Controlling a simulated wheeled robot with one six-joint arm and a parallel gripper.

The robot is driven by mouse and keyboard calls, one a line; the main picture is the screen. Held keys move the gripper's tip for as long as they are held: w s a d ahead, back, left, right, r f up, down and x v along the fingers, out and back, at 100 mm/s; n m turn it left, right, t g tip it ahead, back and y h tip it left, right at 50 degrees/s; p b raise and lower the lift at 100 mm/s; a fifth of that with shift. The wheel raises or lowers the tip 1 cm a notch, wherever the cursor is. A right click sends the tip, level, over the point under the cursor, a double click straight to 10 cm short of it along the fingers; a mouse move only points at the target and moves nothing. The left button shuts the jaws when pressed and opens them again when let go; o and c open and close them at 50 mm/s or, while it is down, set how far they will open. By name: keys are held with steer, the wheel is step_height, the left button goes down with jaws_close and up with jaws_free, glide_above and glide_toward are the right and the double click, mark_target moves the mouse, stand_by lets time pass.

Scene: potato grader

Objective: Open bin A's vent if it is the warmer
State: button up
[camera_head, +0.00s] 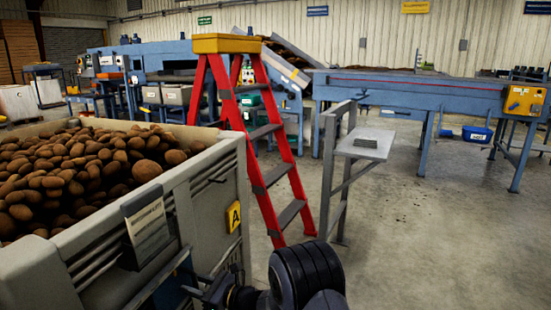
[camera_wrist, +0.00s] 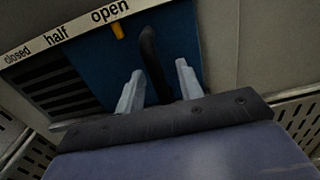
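Bin A (camera_head: 215,165) stands at the left in the head view, heaped with potatoes (camera_head: 75,170) and marked by a yellow A tag (camera_head: 233,217). Its blue vent slide (camera_wrist: 90,60) fills much of the wrist view. The slide's orange pointer (camera_wrist: 118,32) sits under "open" on the scale strip (camera_wrist: 60,35) reading closed, half, open. Dark slots (camera_wrist: 45,88) show uncovered on the left. My gripper (camera_wrist: 158,80) is open, its two pale fingers on either side of the slide's black handle (camera_wrist: 150,50), with gaps showing. In the head view my gripper is mostly hidden by my arm.
A card (camera_head: 148,230) hangs on the bin's side; its text is too small to read. A red stepladder (camera_head: 270,130) and a small grey stand (camera_head: 368,143) are close on the right. A blue conveyor (camera_head: 430,92) stands behind. The floor at right is clear.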

steer(key=o, duration=0.6)
steer(key=v, duration=2.3)
steer(key=shift+s, duration=0.15)
steer(key=shift+a, duration=0.15)
steer(key=x, duration=1.4)
